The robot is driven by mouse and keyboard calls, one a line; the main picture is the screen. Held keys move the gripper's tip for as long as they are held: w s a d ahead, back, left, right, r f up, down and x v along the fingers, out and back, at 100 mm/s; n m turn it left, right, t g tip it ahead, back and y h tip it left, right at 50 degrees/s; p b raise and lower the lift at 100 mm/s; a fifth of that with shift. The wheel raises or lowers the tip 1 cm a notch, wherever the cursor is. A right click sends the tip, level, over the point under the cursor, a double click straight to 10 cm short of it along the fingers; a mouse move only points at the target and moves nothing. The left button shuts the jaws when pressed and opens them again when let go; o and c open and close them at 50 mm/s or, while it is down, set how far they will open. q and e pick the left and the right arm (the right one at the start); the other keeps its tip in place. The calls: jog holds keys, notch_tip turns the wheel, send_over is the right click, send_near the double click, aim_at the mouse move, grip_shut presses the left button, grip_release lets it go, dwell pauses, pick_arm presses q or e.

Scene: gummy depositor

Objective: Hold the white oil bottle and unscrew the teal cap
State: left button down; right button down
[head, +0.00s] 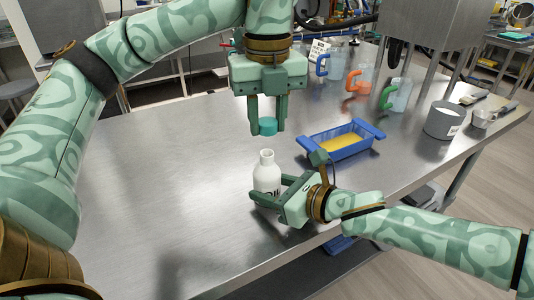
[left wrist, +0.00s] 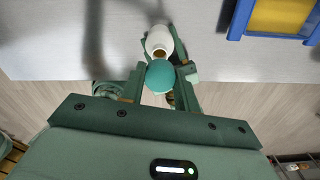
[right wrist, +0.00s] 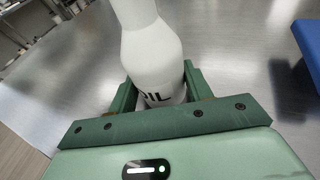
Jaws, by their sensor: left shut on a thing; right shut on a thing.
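The white oil bottle (head: 266,177) stands upright near the table's front edge, its neck open and uncapped. My right gripper (head: 268,201) is shut around the bottle's lower body from the right. The right wrist view shows the bottle (right wrist: 150,50) between the fingers, with part of its black lettering visible. The teal cap (head: 267,126) is off the bottle, held between the fingertips of my left gripper (head: 266,128) above the bottle's mouth with a clear gap. The left wrist view shows the cap (left wrist: 160,76) between the fingers and the open bottle neck (left wrist: 159,42) beyond it.
A blue tray with yellow contents (head: 342,141) lies right of the bottle. Jugs with blue (head: 323,64), orange (head: 357,80) and green (head: 388,96) handles stand behind it. A grey tub (head: 443,121) is at the right. The table's left half (head: 150,170) is clear.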

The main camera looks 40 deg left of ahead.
aim_at(267, 121)
dwell(0.4)
pick_arm(q)
jog(key=shift+r, duration=2.55)
pick_arm(e)
jog(key=c, duration=1.3)
grip_release()
jog(key=shift+c, duration=0.2)
jog(key=o, duration=1.1)
jog(key=shift+o, duration=0.2)
pick_arm(q)
jog(key=shift+r, duration=0.1)
pick_arm(e)
jog(key=shift+d, duration=0.1)
